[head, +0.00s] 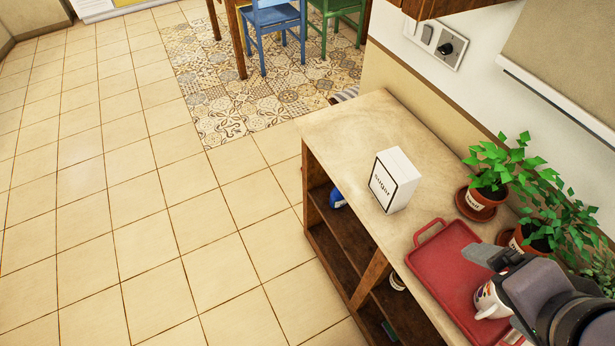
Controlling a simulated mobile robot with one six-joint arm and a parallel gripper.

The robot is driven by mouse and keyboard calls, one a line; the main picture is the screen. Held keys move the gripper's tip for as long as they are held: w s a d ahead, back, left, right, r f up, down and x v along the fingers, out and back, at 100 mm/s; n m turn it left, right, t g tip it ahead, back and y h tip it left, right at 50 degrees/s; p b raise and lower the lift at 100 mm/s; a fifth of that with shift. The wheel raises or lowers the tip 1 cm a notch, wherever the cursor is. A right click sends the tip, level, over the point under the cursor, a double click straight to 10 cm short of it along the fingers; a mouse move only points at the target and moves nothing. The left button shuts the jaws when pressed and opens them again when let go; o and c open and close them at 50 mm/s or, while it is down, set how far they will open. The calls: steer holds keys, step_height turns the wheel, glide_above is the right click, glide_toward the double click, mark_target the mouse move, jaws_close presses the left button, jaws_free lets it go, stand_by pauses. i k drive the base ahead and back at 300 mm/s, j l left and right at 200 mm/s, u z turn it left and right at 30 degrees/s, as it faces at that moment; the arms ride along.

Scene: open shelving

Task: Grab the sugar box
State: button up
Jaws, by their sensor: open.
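The sugar box (394,180) is a white carton with a black-framed label reading "sugar". It stands upright on the shelf unit's pale top (345,125), near its front edge. My gripper (483,256) is at the lower right, above the red tray, to the right of and nearer than the box. It is open and apart from the box. Its far side and part of the mug under it are hidden by my arm.
A red tray (428,246) with a handle lies beside the box, with a white patterned mug (487,298) at it. Potted plants (485,194) line the wall side. Dark lower shelves (345,235) hold a blue item (337,198). The tiled floor at left is clear.

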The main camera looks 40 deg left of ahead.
mark_target(393, 179)
steer(key=u, duration=0.95)
steer(key=i+j+z, duration=0.3)
steer(key=j+z, duration=0.3)
steer(key=i+j+z, duration=0.15)
steer(key=j+z, duration=0.45)
steer(key=j, duration=0.2)
steer(key=i, duration=0.05)
